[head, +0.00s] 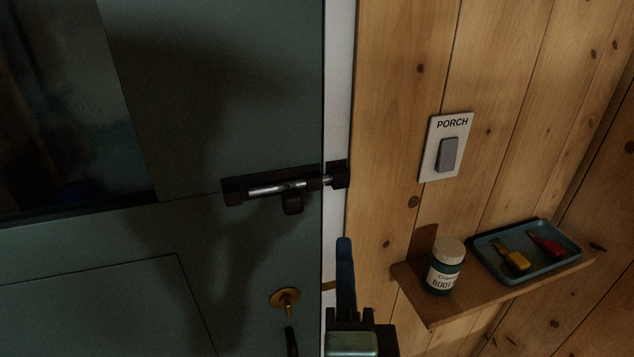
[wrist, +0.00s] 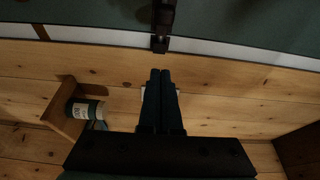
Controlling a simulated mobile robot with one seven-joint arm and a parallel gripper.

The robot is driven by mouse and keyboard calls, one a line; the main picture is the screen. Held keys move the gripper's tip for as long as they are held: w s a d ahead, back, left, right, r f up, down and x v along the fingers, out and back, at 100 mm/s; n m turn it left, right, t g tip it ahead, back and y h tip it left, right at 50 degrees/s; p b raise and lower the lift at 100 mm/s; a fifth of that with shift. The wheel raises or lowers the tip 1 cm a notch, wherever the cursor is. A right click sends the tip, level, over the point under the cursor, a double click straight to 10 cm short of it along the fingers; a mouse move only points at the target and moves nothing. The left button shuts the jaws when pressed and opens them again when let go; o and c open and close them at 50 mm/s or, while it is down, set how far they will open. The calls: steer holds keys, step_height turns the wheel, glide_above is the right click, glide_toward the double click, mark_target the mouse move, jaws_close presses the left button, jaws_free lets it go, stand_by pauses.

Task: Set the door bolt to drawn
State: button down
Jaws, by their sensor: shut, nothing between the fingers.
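The door bolt (head: 275,189) is a silver rod in a dark mount on the green door, with a dark knob (head: 292,204) hanging below it. The rod spans the door's edge and its right end reaches into the dark keeper (head: 339,174) on the white frame. My gripper (head: 345,242) is shut and empty, below the keeper in the head view and apart from the bolt. In the wrist view the shut fingertips (wrist: 160,73) point toward the keeper (wrist: 160,43), with the dark bolt hardware (wrist: 164,15) beyond it. The knob is not clear there.
Right of the door, a switch plate marked PORCH (head: 446,147) is on the pine wall. Below it a wooden shelf (head: 440,312) holds a boot jar (head: 445,268) and a blue tray (head: 486,245) with yellow and red items. A brass door fitting (head: 285,301) sits below the bolt.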

stand_by(0.4)
steer(key=w+a+p, duration=0.3)
steer(key=w, duration=0.5)
steer(key=shift+w+a+p, duration=0.25)
steer(key=shift+w+p, duration=0.1)
steer(key=shift+a, duration=0.1)
stand_by(0.3)
